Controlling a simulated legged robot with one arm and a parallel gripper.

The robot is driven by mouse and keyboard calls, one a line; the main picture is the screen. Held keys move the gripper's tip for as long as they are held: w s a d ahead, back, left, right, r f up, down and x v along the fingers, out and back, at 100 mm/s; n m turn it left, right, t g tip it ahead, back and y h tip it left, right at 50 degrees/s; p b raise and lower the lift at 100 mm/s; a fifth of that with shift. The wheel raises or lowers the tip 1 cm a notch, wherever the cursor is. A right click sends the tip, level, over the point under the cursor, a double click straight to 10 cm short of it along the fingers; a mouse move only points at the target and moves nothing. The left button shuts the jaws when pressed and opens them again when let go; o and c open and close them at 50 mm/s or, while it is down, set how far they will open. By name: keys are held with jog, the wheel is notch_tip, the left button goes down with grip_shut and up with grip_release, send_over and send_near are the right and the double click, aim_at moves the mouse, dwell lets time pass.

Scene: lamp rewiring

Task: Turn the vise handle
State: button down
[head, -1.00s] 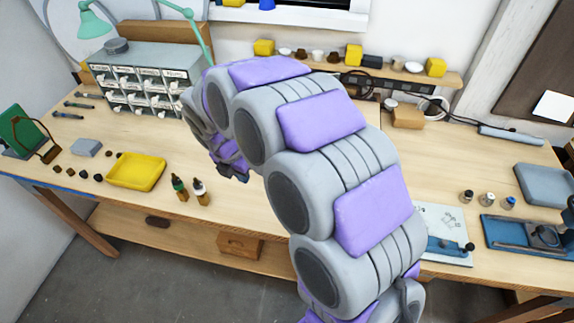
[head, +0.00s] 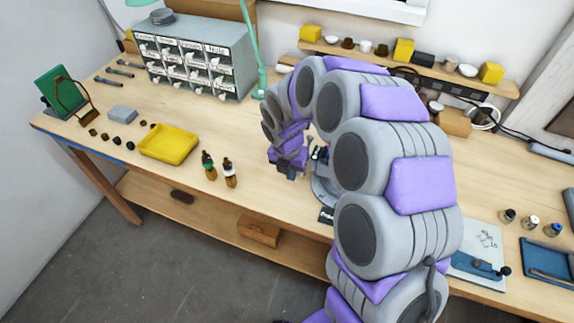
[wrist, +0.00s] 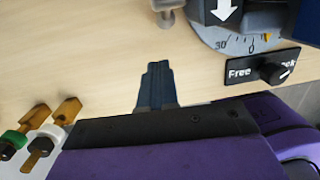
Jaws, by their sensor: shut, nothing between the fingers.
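The vise's round base (wrist: 225,38) with a degree scale and a white arrow is at the top right of the wrist view. A black knob (wrist: 277,70) sits between the label "Free" and a partly covered word. A metal bar end (wrist: 165,12), perhaps the vise handle, shows at the top edge. In the head view the vise base (head: 322,190) is mostly hidden behind my arm. My gripper (head: 291,172) hangs over the bench, left of the vise. In the wrist view my gripper (wrist: 158,67) is shut and empty, below the bar end and apart from it.
A yellow tray (head: 168,145) lies farther left. A drawer cabinet (head: 195,65) and a lamp post (head: 255,60) stand behind. The bench (head: 270,215) is clear near its front edge.

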jog(key=d, duration=0.1)
jog(key=w+d+f, duration=0.1)
jog(key=w+d, duration=0.1)
jog(key=shift+w+f+b, duration=0.15)
jog(key=shift+f+b, duration=0.15)
jog(key=shift+a, duration=0.65)
jog(key=shift+d+f+t, duration=0.15)
jog(key=shift+d+t, duration=0.15)
jog(key=shift+d, duration=0.3)
jog(key=shift+a, duration=0.1)
jog(key=shift+a+f+t, duration=0.1)
jog(key=shift+a+t, duration=0.2)
jog(key=shift+a, duration=0.05)
jog(key=shift+d+f+h, duration=0.1)
jog(key=shift+d+h, duration=0.05)
jog(key=shift+h, duration=0.15)
